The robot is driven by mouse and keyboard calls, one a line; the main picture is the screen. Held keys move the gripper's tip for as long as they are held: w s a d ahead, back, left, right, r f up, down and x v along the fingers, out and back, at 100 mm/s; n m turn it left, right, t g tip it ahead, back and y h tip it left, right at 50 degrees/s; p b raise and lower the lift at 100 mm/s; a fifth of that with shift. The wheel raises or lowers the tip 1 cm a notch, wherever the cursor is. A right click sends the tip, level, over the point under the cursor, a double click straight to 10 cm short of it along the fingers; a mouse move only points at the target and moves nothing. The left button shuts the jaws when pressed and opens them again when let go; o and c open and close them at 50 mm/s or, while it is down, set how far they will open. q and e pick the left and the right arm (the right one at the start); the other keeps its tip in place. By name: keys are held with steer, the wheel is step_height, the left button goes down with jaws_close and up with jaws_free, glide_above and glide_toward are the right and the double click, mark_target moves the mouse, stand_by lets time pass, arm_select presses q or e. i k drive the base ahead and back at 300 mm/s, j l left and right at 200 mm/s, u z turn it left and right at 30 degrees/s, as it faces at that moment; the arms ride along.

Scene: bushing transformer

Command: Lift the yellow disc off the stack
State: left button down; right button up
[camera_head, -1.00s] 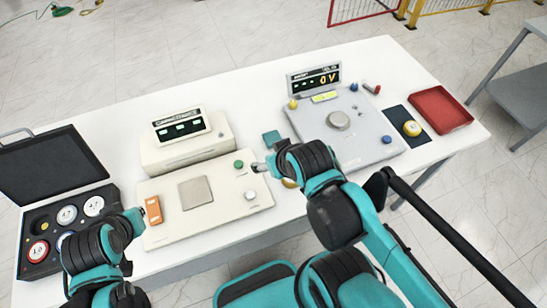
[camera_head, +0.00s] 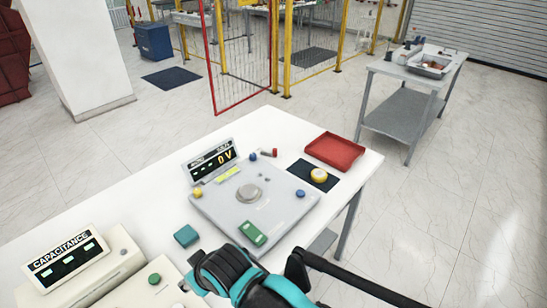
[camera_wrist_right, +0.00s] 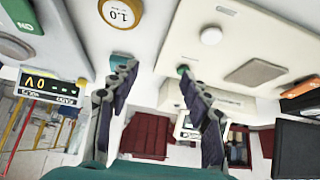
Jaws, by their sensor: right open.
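A yellow disc (camera_head: 319,175) lies on a dark mat to the right of the grey tester; I cannot tell whether anything is under it. In the right wrist view, a disc with an orange-yellow rim and a white face marked 1.0 (camera_wrist_right: 122,12) is at the top, beyond the fingertips and apart from them. In the head view my right arm covers that area. My right gripper (camera_wrist_right: 157,73) is open, with nothing between its fingers. In the head view my right arm reaches in at the bottom centre and its fingertips cannot be made out. My left gripper is out of view.
The grey tester (camera_head: 225,205) reads 0 V and has a green switch (camera_head: 252,234). A teal block (camera_head: 186,235) sits beside it. The capacitance meter (camera_head: 66,258) is at lower left. A red tray (camera_head: 335,150) stands at the table's far right corner.

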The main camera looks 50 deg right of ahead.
mark_target(318, 175)
steer(key=z, duration=2.15)
steer(key=i+l+z, duration=0.1)
steer(key=i+l, duration=0.45)
steer(key=i+l+z, duration=0.1)
steer(key=i+l, duration=0.4)
steer(key=i, duration=0.25)
